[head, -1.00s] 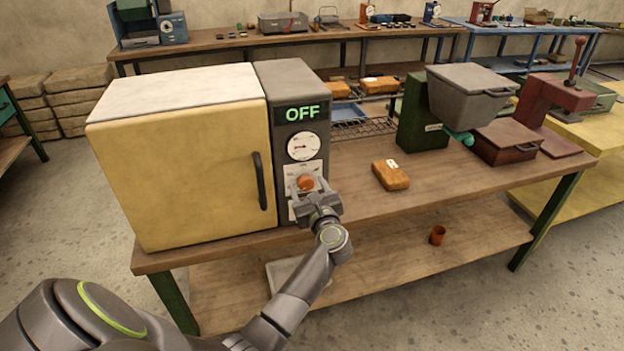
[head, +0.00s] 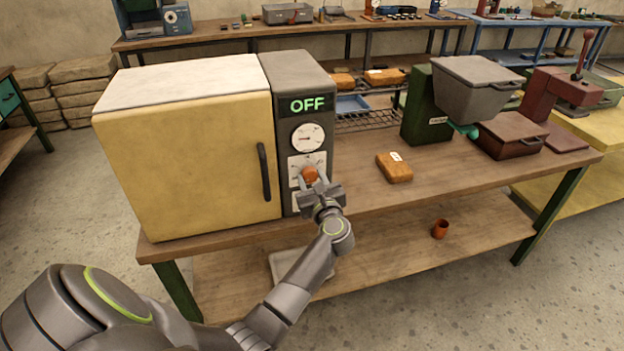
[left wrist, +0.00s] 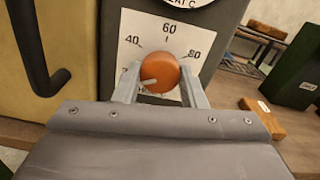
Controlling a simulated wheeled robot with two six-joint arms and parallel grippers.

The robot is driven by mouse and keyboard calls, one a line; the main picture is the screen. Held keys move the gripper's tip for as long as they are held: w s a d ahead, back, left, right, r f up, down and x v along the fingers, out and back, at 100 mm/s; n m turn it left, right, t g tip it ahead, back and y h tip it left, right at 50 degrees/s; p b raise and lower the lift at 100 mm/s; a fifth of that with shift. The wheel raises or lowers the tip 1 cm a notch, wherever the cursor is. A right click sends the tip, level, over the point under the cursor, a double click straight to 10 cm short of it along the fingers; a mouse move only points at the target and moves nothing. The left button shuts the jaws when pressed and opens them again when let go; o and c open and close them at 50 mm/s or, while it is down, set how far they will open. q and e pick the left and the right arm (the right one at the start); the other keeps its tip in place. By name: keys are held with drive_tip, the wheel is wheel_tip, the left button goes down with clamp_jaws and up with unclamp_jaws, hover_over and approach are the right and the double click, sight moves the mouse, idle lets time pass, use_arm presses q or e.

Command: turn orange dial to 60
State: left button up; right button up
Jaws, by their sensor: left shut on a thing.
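The orange dial (head: 310,174) is a round knob on the white scale plate of the grey control panel (head: 300,76). In the left wrist view the dial (left wrist: 161,71) shows a pale pointer mark at its lower left, pointing well below the 40. The scale (left wrist: 168,40) reads 40 at upper left, 60 at top and 80 at upper right. My left gripper (head: 311,182) is shut on the dial, with one finger on each side of it. The display (head: 308,104) reads OFF. My right gripper is not in view.
The yellow oven door with its black handle (head: 264,172) is just left of the panel. A round gauge (head: 308,137) sits above the dial. An orange packet (head: 394,167) lies on the bench to the right. An orange cup (head: 440,229) stands on the lower shelf.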

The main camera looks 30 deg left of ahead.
use_arm(q)
drive_tip(key=m+p, duration=0.2)
drive_tip(key=m, duration=0.1)
drive_tip(key=shift+r+m, duration=0.15)
drive_tip(key=shift+m, duration=0.15)
drive_tip(key=m+p, duration=0.2)
drive_tip(key=m, duration=0.1)
drive_tip(key=shift+m+p, duration=0.3)
drive_tip(key=m+p, duration=0.4)
drive_tip(key=m, duration=0.3)
drive_tip(key=shift+p, duration=0.35)
drive_tip(key=m+p, duration=0.2)
drive_tip(key=m, duration=0.2)
drive_tip(key=shift+m+p, duration=0.35)
drive_tip(key=shift+m, duration=0.05)
drive_tip(key=shift+m+p, duration=1.05)
drive_tip(key=shift+m, duration=0.95)
drive_tip(key=shift+f, duration=0.2)
drive_tip(key=o, duration=1)
